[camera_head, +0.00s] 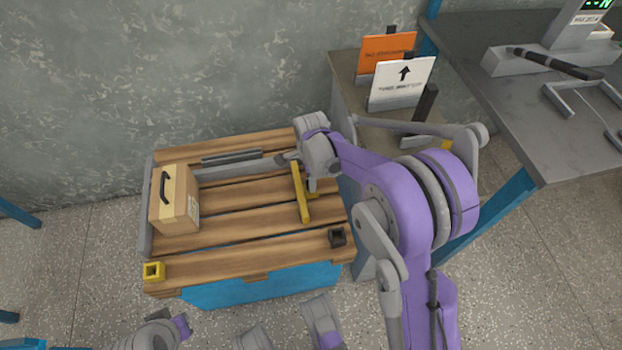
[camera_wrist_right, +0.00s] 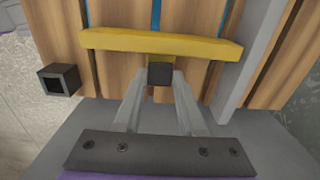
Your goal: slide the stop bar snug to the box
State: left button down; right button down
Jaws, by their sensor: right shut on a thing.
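The stop bar is a yellow bar (camera_head: 302,195) lying across the slats toward the right end of the wooden deck. It also spans the upper part of the right wrist view (camera_wrist_right: 205,47). My right gripper (camera_wrist_right: 160,78) is shut on the small dark-ended grip block at the middle of the bar. In the head view the right gripper (camera_head: 310,178) is at the bar's right side, partly hidden by its own wrist. The cardboard box (camera_head: 178,205) with a dark handle stands at the deck's left end, with a wide gap between it and the bar. My left gripper is not clearly visible.
A grey rail (camera_head: 230,170) runs along the deck's back, and a grey lip (camera_head: 147,225) edges its left end. A yellow socket (camera_head: 153,271) and a dark socket (camera_head: 337,237) sit at the front corners. The slats between box and bar are clear.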

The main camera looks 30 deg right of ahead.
jog(key=shift+a, duration=0.1)
dwell(0.6)
jog(key=w+a, duration=0.2)
jog(key=a, duration=0.6)
jog(key=w+a, duration=0.2)
jog(key=a, duration=0.6)
jog(key=w+a, duration=0.2)
jog(key=a, duration=0.6)
jog(key=shift+w+a+p, duration=0.1)
jog(key=shift+w+p, duration=0.05)
jog(key=shift+p, duration=0.25)
jog(key=shift+c, duration=2.4)
grip_release()
notch_tip(320, 180, up, 11)
jog(key=p, duration=0.2)
jog(key=shift+p, duration=0.35)
